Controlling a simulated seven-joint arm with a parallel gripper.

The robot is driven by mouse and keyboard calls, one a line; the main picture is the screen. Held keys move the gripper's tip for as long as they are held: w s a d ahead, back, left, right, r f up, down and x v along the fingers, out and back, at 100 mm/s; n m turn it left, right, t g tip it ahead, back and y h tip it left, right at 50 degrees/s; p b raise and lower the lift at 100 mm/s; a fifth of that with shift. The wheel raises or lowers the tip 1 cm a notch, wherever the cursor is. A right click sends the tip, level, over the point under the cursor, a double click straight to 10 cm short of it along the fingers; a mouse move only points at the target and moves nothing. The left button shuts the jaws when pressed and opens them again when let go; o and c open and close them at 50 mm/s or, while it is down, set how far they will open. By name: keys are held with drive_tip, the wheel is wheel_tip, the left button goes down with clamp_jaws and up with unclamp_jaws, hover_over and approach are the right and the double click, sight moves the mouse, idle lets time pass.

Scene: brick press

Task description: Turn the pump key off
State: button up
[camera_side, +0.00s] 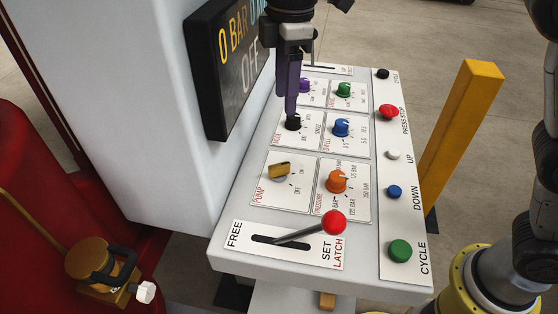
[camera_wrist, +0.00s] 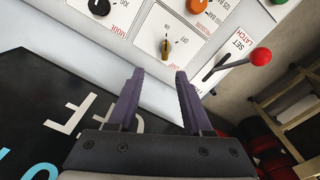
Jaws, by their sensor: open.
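The pump key (camera_side: 280,171) is a brass-yellow bar knob on the PUMP plate, with ON and OFF marked at its right. In the side view its bar lies nearly across, with its right end toward ON. It also shows in the wrist view (camera_wrist: 165,47), ahead of the gap between my fingertips. My gripper (camera_side: 291,112) has purple fingers pointing down, and in the side view they overlap the black MODE knob (camera_side: 293,123); I cannot tell the gap. In the wrist view my gripper (camera_wrist: 159,72) is open and empty, apart from the key.
An orange PRESSURE knob (camera_side: 337,181) sits right of the key. A red-ball lever (camera_side: 333,222) stands in front. Blue (camera_side: 342,127), green and purple knobs are behind. A dark screen (camera_side: 230,60) reads "0 BAR" and "OFF" at the left. Buttons line the right edge.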

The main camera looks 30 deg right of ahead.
sight(279, 165)
drive_tip(key=f, duration=0.5)
drive_tip(key=a+f, duration=0.1)
drive_tip(key=f, duration=0.9)
drive_tip(key=shift+s+a+f, duration=0.2)
drive_tip(key=shift+a+f, duration=0.1)
clamp_jaws()
